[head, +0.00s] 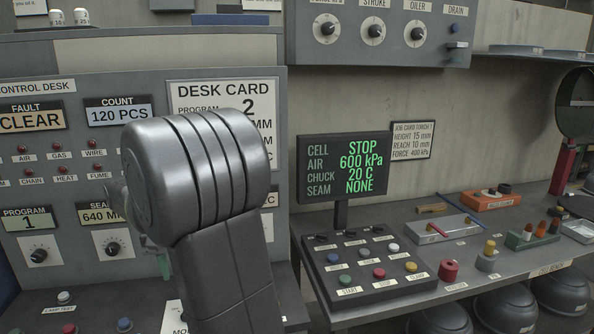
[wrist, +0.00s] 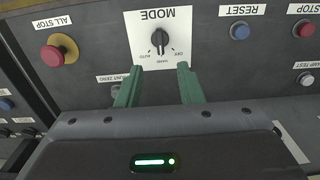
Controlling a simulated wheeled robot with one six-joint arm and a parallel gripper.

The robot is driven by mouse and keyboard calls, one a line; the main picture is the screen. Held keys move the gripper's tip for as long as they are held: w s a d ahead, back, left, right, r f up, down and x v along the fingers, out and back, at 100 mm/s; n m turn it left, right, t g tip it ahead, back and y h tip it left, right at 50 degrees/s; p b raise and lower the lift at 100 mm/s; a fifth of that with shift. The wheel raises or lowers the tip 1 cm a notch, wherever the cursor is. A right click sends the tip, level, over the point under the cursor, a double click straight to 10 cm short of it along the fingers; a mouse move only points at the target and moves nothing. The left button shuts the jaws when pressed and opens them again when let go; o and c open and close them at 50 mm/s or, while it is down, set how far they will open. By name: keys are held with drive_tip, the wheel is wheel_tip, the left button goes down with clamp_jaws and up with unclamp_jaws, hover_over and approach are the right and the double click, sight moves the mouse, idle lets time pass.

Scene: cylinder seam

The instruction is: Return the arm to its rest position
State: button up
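In the wrist view my gripper (wrist: 157,88) points at a dark control panel, with its two green fingers apart and nothing between them. Just beyond the fingertips is the MODE selector (wrist: 160,40), a black knob on a white plate marked OFF, HAND and AUTO. I cannot tell whether the fingertips touch the panel. In the head view my grey arm (head: 200,170) stands raised in front of the control desk (head: 40,160) and hides part of it. The gripper itself does not show in the head view.
A red ALL STOP button (wrist: 52,56) and a blue RESET button (wrist: 239,31) flank the selector. In the head view a screen (head: 345,165) reads STOP, above a button box (head: 370,265). The bench (head: 470,265) at right holds several small items.

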wheel_tip(320, 180, down, 12)
drive_tip(key=shift+r, duration=0.2)
drive_tip(key=shift+f+m, duration=0.2)
drive_tip(key=shift+m, duration=0.1)
drive_tip(key=m, duration=0.4)
drive_tip(key=shift+a+m+p, duration=0.1)
drive_tip(key=shift+m+p, duration=0.2)
drive_tip(key=m, duration=0.3)
drive_tip(key=shift+m, duration=0.4)
wheel_tip(320, 180, up, 11)
drive_tip(key=shift+f, duration=0.2)
